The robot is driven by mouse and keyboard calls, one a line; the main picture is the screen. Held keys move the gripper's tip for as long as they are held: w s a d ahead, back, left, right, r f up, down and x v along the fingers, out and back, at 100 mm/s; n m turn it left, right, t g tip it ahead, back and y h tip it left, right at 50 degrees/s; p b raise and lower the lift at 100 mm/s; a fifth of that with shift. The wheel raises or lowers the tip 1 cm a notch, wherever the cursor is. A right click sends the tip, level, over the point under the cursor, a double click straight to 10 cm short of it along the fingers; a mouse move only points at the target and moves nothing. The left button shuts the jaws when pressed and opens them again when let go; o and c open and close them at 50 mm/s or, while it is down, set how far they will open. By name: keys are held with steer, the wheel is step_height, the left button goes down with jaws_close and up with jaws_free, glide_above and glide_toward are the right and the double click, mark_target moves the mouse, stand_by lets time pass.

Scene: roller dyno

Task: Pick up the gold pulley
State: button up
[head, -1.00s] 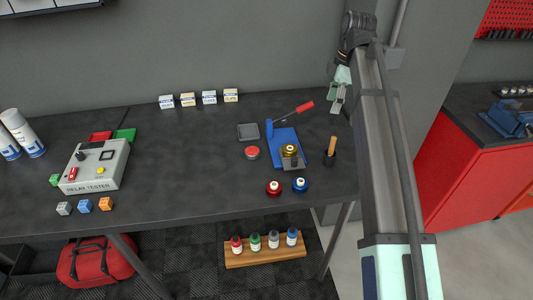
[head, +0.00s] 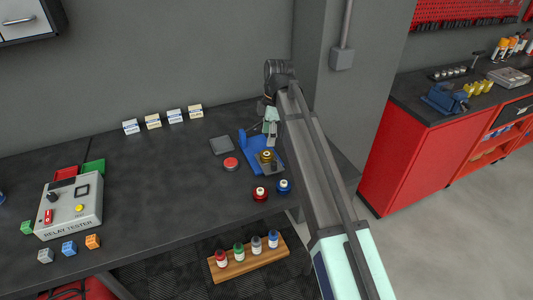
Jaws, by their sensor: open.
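The gold pulley (head: 266,155) sits on a small dark holder on the blue tray (head: 253,142), near the right end of the black bench in the head view. My gripper (head: 271,140) is open and empty. It points down over the far right part of the blue tray, just behind the pulley in the picture. Whether its fingertips touch anything is too small to tell. My arm covers the bench to the right of the tray.
A red pulley (head: 260,193) and a blue pulley (head: 284,186) stand in front of the tray. A red round tin (head: 231,164) and a grey square dish (head: 222,145) lie to its left. The relay tester (head: 70,206) is far left. Mid-bench is clear.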

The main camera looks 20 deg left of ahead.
mark_target(266, 153)
steer(key=shift+s+a+f+p, duration=0.15)
steer(key=shift+f+p, duration=0.6)
steer(key=shift+f, duration=1.25)
steer(key=shift+w+a+f+p, duration=0.15)
steer(key=shift+f+p, duration=0.6)
steer(key=shift+f, duration=1.25)
steer(key=shift+s, duration=0.1)
steer(key=c, duration=1)
